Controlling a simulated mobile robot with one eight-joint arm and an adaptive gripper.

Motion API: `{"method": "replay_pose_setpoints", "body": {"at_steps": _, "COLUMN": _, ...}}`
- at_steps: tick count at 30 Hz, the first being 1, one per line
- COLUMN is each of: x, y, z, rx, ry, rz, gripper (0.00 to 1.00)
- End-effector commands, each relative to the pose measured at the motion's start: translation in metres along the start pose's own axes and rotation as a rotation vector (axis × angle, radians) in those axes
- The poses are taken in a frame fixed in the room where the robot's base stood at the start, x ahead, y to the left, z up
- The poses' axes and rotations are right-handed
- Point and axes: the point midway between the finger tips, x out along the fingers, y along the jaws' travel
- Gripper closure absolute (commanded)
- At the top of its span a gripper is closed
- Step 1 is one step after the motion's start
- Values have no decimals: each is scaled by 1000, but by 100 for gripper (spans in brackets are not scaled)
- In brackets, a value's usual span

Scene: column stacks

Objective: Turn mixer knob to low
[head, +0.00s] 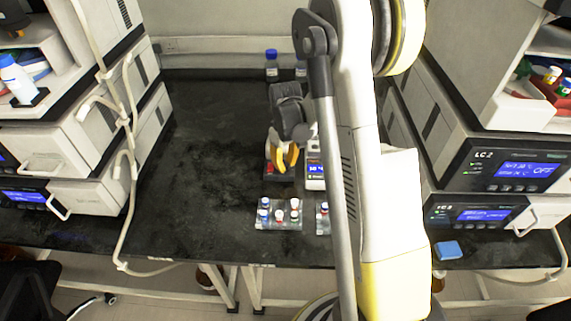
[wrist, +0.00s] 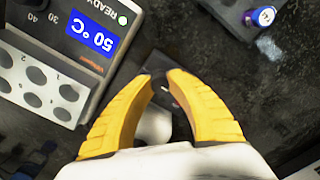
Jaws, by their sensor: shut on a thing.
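The mixer (head: 284,178) is a small dark unit with a red spot, in the middle of the black bench in the head view. My gripper (head: 285,168) is right over it, its yellow fingers pointing down. In the wrist view my gripper (wrist: 160,76) has its fingertips close together around a small dark part, which I take for the mixer knob. The fingers hide most of it, and I cannot read its setting. A dark surface with a small pale mark shows between the fingers.
A white heating block (head: 315,177) reading 50 °C stands close to the right of the mixer; it also shows in the wrist view (wrist: 35,78). A clear vial rack (head: 280,222) stands in front. The bench to the left is clear. LC units (head: 500,165) flank the bench.

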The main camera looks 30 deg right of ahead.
Motion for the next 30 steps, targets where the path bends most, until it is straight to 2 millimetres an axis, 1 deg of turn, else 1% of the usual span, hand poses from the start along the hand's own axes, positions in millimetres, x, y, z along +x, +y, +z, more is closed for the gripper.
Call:
{"method": "replay_pose_setpoints", "body": {"at_steps": 14, "x": 0, "y": 0, "z": 0, "rx": -14, "ry": 1, "rz": 0, "gripper": 100}}
{"method": "replay_pose_setpoints", "body": {"at_steps": 15, "x": 0, "y": 0, "z": 0, "rx": -14, "ry": 1, "rz": 0, "gripper": 75}}
{"method": "replay_pose_setpoints", "body": {"at_steps": 17, "x": 0, "y": 0, "z": 0, "rx": -14, "ry": 0, "rz": 0, "gripper": 57}}
{"method": "replay_pose_setpoints", "body": {"at_steps": 26, "x": -1, "y": 0, "z": 0, "rx": -13, "ry": 0, "rz": 0, "gripper": 56}}
{"method": "replay_pose_setpoints", "body": {"at_steps": 29, "x": -7, "y": 0, "z": 0, "rx": -13, "ry": 0, "rz": 0, "gripper": 56}}
{"method": "replay_pose_setpoints", "body": {"at_steps": 30, "x": -12, "y": 0, "z": 0, "rx": -13, "ry": 0, "rz": 0, "gripper": 56}}
